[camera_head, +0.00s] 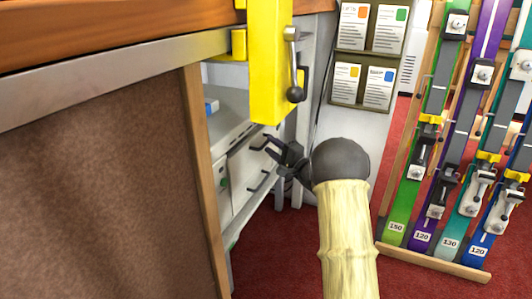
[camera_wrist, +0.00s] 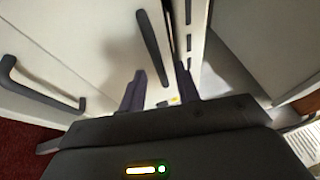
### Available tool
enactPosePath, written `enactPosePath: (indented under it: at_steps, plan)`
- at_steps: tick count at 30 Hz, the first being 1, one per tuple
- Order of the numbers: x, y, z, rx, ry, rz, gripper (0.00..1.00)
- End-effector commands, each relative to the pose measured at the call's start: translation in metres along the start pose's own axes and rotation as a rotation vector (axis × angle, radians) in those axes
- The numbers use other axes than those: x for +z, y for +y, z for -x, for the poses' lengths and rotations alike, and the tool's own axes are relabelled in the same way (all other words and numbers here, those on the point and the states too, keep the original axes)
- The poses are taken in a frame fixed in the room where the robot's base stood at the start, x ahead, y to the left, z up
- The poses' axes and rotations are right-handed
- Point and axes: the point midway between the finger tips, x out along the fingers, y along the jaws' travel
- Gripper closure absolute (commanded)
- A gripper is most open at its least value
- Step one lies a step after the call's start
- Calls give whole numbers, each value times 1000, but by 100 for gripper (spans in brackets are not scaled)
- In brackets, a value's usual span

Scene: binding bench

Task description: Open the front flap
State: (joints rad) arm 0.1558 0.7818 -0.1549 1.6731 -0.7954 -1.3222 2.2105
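A white cabinet stands under the bench, with pale front panels (camera_head: 240,178) that carry dark bar handles. I cannot tell for sure which panel is the front flap. My gripper (camera_head: 264,147) is in front of the cabinet, with its fingers apart and pointing at it. In the wrist view, my gripper (camera_wrist: 160,88) is open around the near end of one dark bar handle (camera_wrist: 152,45). I cannot tell whether the fingers touch it. A second dark handle (camera_wrist: 40,95) is at the left, on another pale panel. No panel looks clearly swung open.
A wooden bench top (camera_head: 110,30) and brown curtain (camera_head: 95,190) fill the left. A yellow post (camera_head: 268,70) with a dark-knobbed lever hangs above my gripper. A ski rack (camera_head: 435,262) stands at the right. Red carpet (camera_head: 275,260) is clear below.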

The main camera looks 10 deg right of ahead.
Motion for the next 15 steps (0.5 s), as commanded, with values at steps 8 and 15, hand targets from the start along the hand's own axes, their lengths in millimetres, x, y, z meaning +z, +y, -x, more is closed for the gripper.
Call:
enactPosePath:
  at_steps: [8,15]
  plan:
    - [-1,0,-16,1,2,0,68]
    - [-1,0,-16,1,2,0,77]
